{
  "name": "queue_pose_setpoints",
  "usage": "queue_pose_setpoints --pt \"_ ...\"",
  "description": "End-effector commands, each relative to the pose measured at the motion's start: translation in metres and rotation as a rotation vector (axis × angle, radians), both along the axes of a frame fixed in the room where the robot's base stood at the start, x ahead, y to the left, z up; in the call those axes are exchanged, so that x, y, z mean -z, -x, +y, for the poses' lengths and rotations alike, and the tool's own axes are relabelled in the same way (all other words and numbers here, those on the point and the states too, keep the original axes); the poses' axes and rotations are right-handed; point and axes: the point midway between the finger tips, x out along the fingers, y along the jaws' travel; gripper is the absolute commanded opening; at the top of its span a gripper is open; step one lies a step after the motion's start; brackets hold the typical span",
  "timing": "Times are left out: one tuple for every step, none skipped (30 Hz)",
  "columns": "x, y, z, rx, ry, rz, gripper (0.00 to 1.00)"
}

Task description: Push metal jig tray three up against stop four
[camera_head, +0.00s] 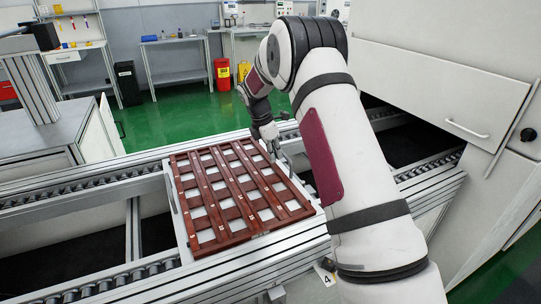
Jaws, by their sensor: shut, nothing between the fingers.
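The jig tray (246,184) is a reddish-brown lattice frame with pale square openings. It lies flat across the roller conveyor in the middle of the view, and I cannot read a number on it. A small tag marked 4 (326,277) is on the near rail, below right of the tray and beside my arm. I cannot make out stop four itself; my arm covers part of that area. My gripper (284,163) is shut and empty, pointing down beside the tray's far right edge. I cannot tell whether it touches the tray.
The roller conveyor (97,181) runs from lower left to upper right, with bare rollers on both sides of the tray. A large white machine cabinet (440,75) stands at the right. A grey bench (45,125) is at the left. Bins and worktables stand far behind on the green floor.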

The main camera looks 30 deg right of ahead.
Motion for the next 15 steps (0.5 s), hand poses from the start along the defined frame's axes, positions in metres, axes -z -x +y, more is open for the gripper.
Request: queue_pose_setpoints --pt "0.0 0.0 -0.003 0.002 0.004 0.001 0.0" --pt "0.0 0.0 -0.003 0.002 0.004 0.001 0.0" --pt "0.0 0.0 -0.002 0.002 0.004 0.001 0.0" --pt "0.0 0.001 -0.002 0.002 0.004 0.001 0.0" --pt "0.0 0.001 -0.001 0.002 0.004 0.001 0.0" --pt "0.0 0.001 0.002 0.001 0.003 0.001 0.0" --pt "0.0 0.001 0.004 0.001 0.003 0.001 0.0" --pt "-0.001 0.001 0.007 0.001 0.003 0.001 0.0" --pt "-0.001 0.002 0.012 0.001 0.002 0.001 0.0" --pt "-0.001 0.002 0.017 0.0 0.002 0.001 0.0" --pt "-0.001 0.003 0.022 0.0 0.001 0.001 0.0" --pt "-0.001 0.004 0.029 0.0 0.001 0.001 0.0" --pt "-0.001 0.004 0.035 0.0 0.001 0.001 0.0" --pt "-0.002 0.005 0.04 0.002 0.001 -0.001 0.0" --pt "-0.015 0.003 0.039 0.005 0.002 -0.005 0.0"
